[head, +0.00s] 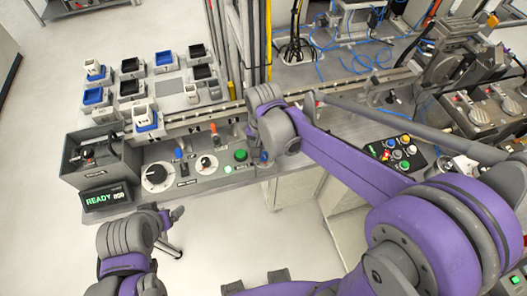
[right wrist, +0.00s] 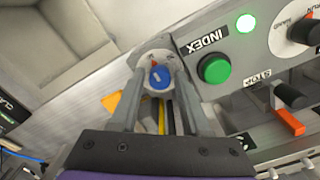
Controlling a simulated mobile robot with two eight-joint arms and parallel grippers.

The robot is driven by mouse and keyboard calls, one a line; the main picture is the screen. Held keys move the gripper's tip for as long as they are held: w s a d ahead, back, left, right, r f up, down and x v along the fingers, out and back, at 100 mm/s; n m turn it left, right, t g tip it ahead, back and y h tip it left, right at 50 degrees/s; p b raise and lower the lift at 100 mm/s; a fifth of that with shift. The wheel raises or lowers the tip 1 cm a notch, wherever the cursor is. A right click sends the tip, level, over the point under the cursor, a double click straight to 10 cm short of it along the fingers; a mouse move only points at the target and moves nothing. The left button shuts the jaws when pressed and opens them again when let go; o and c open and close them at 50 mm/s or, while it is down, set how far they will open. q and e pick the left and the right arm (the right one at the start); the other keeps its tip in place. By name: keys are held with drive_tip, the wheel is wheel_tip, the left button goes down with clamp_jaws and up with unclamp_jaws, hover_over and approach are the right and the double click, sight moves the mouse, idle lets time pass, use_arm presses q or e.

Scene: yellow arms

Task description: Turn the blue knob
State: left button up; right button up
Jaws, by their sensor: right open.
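The blue knob (right wrist: 159,79) shows in the right wrist view, with a white pointer line and a small red mark beside it. It sits on a round grey mount at the end of the panel. My right gripper (right wrist: 156,66) is open, with one finger on each side of the knob; I cannot tell whether either finger touches it. In the head view my right gripper (head: 264,152) is at the right end of the control panel and largely hides the knob. My left gripper (head: 172,222) is low at the left, in front of the panel and away from the knob.
The control panel (head: 215,178) carries a green button (right wrist: 214,68), a lit lamp (right wrist: 245,23), black dials (head: 155,176) and an orange-handled stop lever (right wrist: 289,122). A display reading READY (head: 105,198) stands at its left. Open floor lies in front.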

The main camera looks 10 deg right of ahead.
clamp_jaws()
use_arm(q)
drive_tip(key=shift+f, duration=0.15)
use_arm(e)
drive_tip(key=shift+n, duration=0.3)
drive_tip(key=n+b, duration=0.1)
drive_tip(key=n, duration=0.1)
drive_tip(key=shift+n, duration=0.4)
drive_tip(key=n, duration=0.2)
drive_tip(key=shift+n, duration=0.3)
use_arm(q)
drive_tip(key=f, duration=0.1)
drive_tip(key=s+f+b, duration=0.1)
drive_tip(key=f, duration=0.1)
drive_tip(key=shift+s, duration=0.1)
use_arm(e)
drive_tip(key=n, duration=0.5)
drive_tip(key=shift+d+n, duration=0.15)
drive_tip(key=shift+n, duration=0.25)
